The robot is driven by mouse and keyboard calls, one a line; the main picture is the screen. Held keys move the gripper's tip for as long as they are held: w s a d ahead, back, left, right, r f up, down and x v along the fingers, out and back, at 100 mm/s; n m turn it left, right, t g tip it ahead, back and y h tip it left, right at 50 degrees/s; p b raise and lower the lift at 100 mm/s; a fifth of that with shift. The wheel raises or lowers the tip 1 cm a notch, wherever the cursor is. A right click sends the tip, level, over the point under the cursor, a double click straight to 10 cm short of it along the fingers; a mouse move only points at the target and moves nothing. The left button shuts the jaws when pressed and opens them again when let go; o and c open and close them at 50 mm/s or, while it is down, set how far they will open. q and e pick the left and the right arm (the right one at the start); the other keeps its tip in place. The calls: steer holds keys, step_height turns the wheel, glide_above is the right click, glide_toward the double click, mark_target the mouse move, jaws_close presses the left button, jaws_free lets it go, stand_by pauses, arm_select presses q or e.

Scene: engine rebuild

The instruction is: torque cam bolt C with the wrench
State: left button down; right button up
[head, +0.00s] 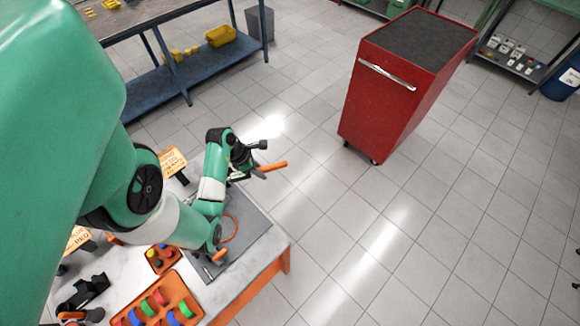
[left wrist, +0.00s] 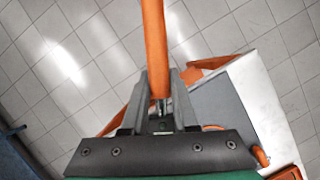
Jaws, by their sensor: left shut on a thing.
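My left gripper (head: 254,171) is shut on the orange handle of the wrench (head: 274,166). The handle sticks out past the fingers, beyond the far edge of the workbench and over the floor. In the left wrist view the orange wrench handle (left wrist: 154,42) runs up from between the fingers of the left gripper (left wrist: 159,92). The wrench's head cannot be made out. Cam bolt C and an engine cannot be made out in either view. My right gripper is not in view.
The workbench (head: 262,252) carries a grey mat (head: 252,240), an orange ring (head: 231,228), an orange tray (head: 190,300) of coloured rings and a small orange bin (head: 163,258). A red cabinet (head: 385,100) stands apart. The floor between is clear.

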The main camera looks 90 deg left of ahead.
arm_select(q)
steer(key=shift+w+d+m+p, duration=0.15)
steer(key=shift+d+m+p, duration=0.5)
steer(key=shift+p, duration=0.55)
stand_by(1.6)
steer(key=shift+r, duration=0.1)
steer(key=shift+p, duration=0.4)
steer(key=shift+p, duration=0.45)
steer(key=shift+s+a+n+p, duration=0.2)
steer(key=shift+a+n+p, duration=0.4)
steer(key=shift+a+n, duration=0.3)
stand_by(0.7)
steer(key=shift+r+p, duration=0.45)
steer(key=shift+p, duration=0.75)
stand_by(1.4)
